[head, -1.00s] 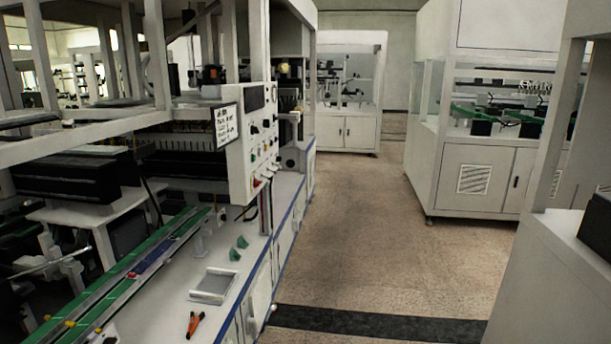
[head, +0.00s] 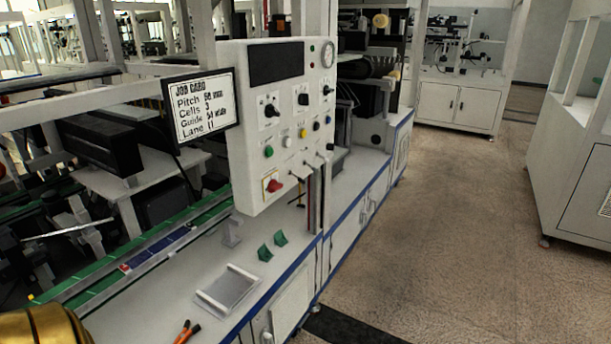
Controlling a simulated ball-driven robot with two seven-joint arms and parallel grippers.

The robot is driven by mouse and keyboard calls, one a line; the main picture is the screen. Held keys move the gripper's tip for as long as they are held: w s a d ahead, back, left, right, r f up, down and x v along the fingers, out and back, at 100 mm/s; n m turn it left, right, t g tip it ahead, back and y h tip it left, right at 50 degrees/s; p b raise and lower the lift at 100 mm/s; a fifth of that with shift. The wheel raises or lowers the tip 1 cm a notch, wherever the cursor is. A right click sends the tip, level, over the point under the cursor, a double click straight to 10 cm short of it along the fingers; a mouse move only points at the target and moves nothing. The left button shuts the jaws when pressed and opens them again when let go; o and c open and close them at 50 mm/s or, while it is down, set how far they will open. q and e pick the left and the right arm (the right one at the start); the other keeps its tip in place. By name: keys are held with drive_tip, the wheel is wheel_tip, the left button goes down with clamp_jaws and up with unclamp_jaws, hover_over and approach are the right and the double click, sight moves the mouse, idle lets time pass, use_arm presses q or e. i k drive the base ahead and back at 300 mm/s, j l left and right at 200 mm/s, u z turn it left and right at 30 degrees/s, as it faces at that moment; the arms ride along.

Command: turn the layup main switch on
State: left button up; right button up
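The control panel (head: 242,128) is a pale upright box on a post at the edge of the white bench, in the middle of the head view. A red switch knob on a yellow plate (head: 273,185), which looks like the main switch, sits at its lower left corner. Its exact setting is too small to tell. Above it are a green button (head: 269,151), black rotary knobs (head: 271,108) and a dark display (head: 276,63). Neither of my grippers is in view.
A job card (head: 201,108) hangs left of the panel. On the bench below lie a grey tray (head: 228,289), two green brackets (head: 265,252) and orange-handled pliers (head: 187,331). A green-edged conveyor (head: 120,272) runs along the left. Open floor (head: 440,230) lies to the right.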

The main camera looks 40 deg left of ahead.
sight(273, 186)
drive_tip(key=i+l+u, duration=0.1)
drive_tip(key=i+u, duration=0.35)
drive_tip(key=i+l+u, duration=0.25)
drive_tip(key=i+u, duration=0.2)
